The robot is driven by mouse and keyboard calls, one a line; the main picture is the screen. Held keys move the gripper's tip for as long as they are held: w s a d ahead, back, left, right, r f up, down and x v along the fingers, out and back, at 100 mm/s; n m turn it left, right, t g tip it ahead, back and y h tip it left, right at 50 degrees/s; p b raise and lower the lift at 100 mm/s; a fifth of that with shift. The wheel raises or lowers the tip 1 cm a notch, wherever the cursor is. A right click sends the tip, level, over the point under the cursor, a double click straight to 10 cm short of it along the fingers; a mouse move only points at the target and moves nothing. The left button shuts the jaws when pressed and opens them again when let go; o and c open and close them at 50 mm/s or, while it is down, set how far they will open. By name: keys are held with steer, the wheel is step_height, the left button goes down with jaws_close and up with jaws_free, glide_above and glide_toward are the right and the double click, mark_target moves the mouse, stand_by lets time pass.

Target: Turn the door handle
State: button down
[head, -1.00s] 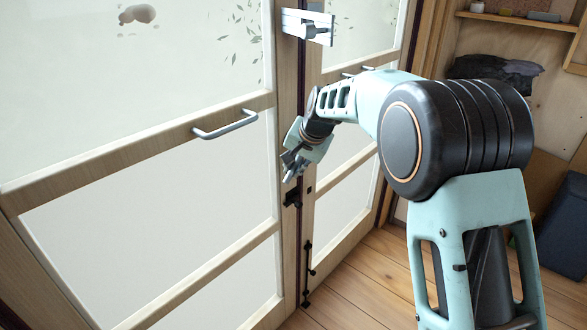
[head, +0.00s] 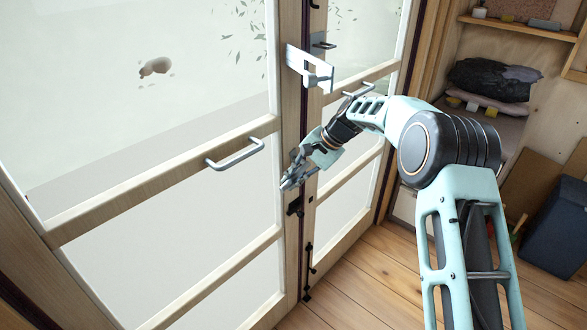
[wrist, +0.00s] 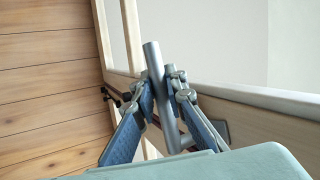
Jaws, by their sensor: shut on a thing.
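The glazed wooden double door (head: 262,200) fills the left and middle of the head view. My gripper (head: 291,178) is at the meeting edges of its two leaves, above a small dark latch (head: 295,207). In the wrist view my gripper (wrist: 161,88) has its two blue-padded fingers on either side of a grey round metal bar, the door handle (wrist: 153,62), and is shut on it. The bar runs lengthwise between the fingers. In the head view the fingers largely hide this handle, so its turn angle is unclear there.
A silver fitting (head: 308,68) sticks out above my gripper. A bar-shaped pull (head: 235,153) is on the left leaf. A dark bolt (head: 308,272) sits low on the door. The wooden floor (head: 370,285) is clear; a dark blue box (head: 555,225) stands right.

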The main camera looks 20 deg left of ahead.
steer(key=shift+r+m+g+y+p, duration=0.45)
steer(key=shift+r+g+p, duration=0.6)
steer(key=shift+p, duration=0.8)
steer(key=shift+s+a+g, duration=0.1)
steer(key=shift+g, duration=0.15)
steer(key=c, duration=1.9)
jaws_free()
steer(key=shift+c, duration=0.2)
steer(key=shift+f, duration=0.1)
steer(key=v, duration=1.2)
steer(key=shift+f, duration=0.1)
